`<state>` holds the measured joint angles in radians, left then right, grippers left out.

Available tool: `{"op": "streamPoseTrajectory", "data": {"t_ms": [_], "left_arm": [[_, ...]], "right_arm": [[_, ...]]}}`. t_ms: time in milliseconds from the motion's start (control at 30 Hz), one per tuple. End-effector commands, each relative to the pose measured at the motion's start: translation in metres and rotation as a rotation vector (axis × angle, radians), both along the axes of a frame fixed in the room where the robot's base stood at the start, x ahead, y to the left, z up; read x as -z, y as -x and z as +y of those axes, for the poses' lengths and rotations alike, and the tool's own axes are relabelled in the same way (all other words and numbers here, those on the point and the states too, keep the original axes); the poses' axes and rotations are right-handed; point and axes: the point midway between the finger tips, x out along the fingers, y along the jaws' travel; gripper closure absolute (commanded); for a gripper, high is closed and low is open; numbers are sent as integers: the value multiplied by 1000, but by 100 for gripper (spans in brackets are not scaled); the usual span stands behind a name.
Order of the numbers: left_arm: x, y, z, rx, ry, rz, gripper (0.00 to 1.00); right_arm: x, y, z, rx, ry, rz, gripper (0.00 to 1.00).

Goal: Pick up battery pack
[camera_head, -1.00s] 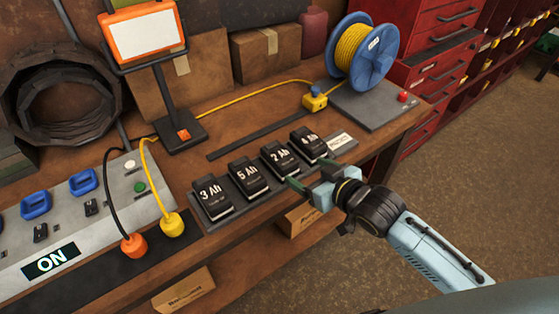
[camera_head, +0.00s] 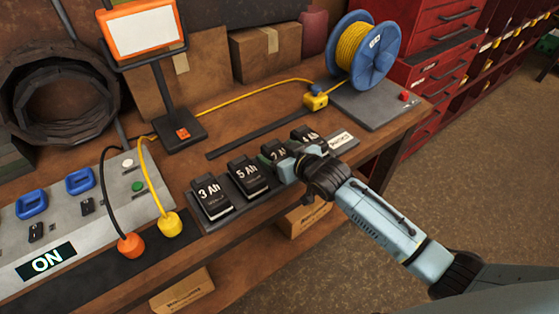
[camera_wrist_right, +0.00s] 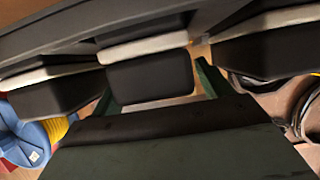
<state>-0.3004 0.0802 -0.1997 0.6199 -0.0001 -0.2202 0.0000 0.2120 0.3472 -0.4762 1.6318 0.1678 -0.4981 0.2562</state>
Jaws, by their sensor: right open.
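Several black battery packs stand in a row on a grey strip (camera_head: 207,224) on the workbench: the 3 Ah pack (camera_head: 212,199), the 5 Ah pack (camera_head: 249,177), the 2 Ah pack (camera_head: 275,151) and one more pack (camera_head: 304,134) at the right end, its label partly covered. My right gripper (camera_head: 282,157) is at the 2 Ah pack and hides much of it. In the right wrist view a black pack (camera_wrist_right: 150,78) lies between the two green fingers of the open gripper (camera_wrist_right: 158,88). Contact cannot be told. My left gripper is not in view.
Neighbouring packs stand close on both sides. Behind the row are a dark slot strip (camera_head: 256,135), a yellow cable connector (camera_head: 315,102) and a blue cable reel (camera_head: 368,55). A control panel (camera_head: 75,212) with orange and yellow plugs is at left.

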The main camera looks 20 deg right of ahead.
Motion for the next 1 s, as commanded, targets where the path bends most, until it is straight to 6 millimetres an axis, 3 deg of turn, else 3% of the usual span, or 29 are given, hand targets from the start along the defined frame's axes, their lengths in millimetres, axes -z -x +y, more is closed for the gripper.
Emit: {"op": "streamPoseTrajectory", "data": {"t_ms": [233, 700, 1000], "left_arm": [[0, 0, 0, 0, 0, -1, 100], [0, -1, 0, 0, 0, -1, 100], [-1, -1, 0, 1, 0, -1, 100]], "right_arm": [[0, -1, 1, -1, 0, -1, 22], [0, -1, 1, 0, 1, 0, 83], [-6, -2, 1, 0, -1, -5, 85]]}}
